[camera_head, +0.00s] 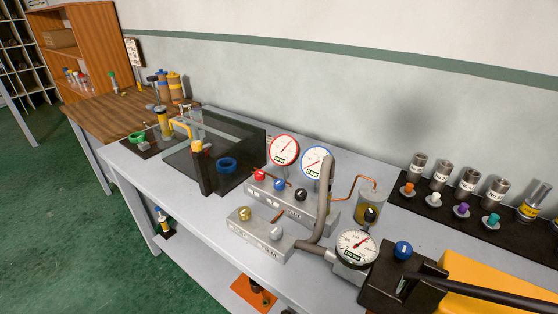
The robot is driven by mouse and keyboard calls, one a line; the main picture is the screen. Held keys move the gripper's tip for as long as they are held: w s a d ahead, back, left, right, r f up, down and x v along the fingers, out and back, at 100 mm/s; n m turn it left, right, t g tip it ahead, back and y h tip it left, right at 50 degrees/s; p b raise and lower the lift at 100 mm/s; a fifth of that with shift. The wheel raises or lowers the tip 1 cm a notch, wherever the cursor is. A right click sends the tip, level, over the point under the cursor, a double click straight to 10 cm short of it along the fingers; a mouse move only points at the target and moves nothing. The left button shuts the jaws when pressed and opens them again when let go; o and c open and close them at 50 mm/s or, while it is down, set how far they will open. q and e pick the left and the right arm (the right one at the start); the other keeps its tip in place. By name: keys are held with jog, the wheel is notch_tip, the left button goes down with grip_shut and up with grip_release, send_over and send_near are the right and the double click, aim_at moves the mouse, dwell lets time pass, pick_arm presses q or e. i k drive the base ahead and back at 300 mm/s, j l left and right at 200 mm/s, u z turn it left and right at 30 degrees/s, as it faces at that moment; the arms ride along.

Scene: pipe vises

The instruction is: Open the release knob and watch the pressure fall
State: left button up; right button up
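Several knobs stand on the grey bench, and I cannot tell from any label which is the release knob. A blue knob (403,250) sits on a black block (381,283) at the right front. A brass knob (245,214) and a silver knob (277,233) sit on the front grey block (262,245). Red (260,175), blue (280,184) and black (301,194) knobs line the block behind. A white-faced gauge (357,247) stands beside the black block. A red-rimmed gauge (284,150) and blue-rimmed gauge (316,162) stand behind. Neither of my grippers is in view.
A long black bar (490,290) extends right from the black block, over a yellow body (470,300). A grey hose (326,200) arches up among the gauges. A dark transparent box (190,160) stands left. Several labelled cylinders (441,175) line a black mat at right.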

aim_at(403, 249)
jog(key=z, duration=1.65)
jog(key=k+z, duration=0.55)
jog(key=i+l, duration=0.05)
jog(key=i, duration=0.05)
